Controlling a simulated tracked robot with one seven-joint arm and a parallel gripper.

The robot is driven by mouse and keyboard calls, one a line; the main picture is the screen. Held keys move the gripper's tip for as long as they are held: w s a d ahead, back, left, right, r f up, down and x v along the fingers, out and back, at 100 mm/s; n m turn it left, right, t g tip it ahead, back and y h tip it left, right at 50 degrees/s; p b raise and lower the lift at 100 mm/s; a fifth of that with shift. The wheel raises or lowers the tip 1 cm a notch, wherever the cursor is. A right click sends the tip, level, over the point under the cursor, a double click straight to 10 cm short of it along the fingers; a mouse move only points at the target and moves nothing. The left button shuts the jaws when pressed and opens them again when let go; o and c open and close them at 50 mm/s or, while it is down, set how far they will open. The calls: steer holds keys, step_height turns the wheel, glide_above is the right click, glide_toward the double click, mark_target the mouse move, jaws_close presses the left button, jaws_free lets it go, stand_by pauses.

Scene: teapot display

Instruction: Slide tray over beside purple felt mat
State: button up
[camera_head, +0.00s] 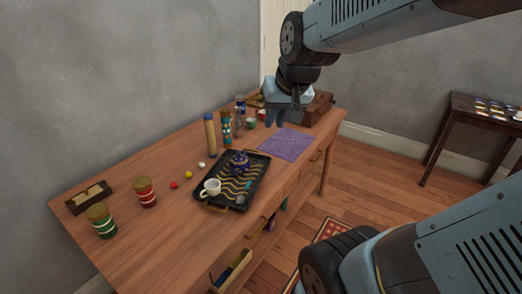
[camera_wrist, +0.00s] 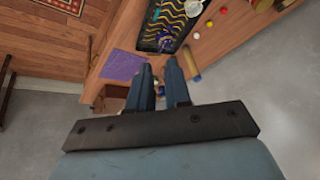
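The black tray (camera_head: 224,171) with gold wavy lines lies on the wooden table, its far end close to the left corner of the purple felt mat (camera_head: 286,144). A blue teapot (camera_head: 240,163), a white cup (camera_head: 210,188) and small items stand on the tray. In the wrist view the tray (camera_wrist: 153,32) is at the top, right of the mat (camera_wrist: 122,65). My gripper (camera_head: 275,116) hangs above the table's far part, behind the mat, holding nothing. In the wrist view its two fingers (camera_wrist: 160,74) are apart.
A wooden box (camera_head: 318,107) stands at the far end.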

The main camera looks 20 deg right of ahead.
steer(key=w+d+f+m+h, duration=0.1)
steer(key=w+d+f+m, duration=0.1)
steer(key=w+f, duration=0.7)
steer(key=w+d+f+m, duration=0.3)
steer(key=w+f, duration=0.6)
steer(key=f, duration=0.6)
steer(key=shift+d+m+g+h, duration=0.15)
steer(key=shift+m+g+h, duration=0.2)
steer(key=shift+m, duration=0.35)
steer(key=shift+x, duration=6.85)
steer(key=shift+c, duration=0.2)
jaws_close()
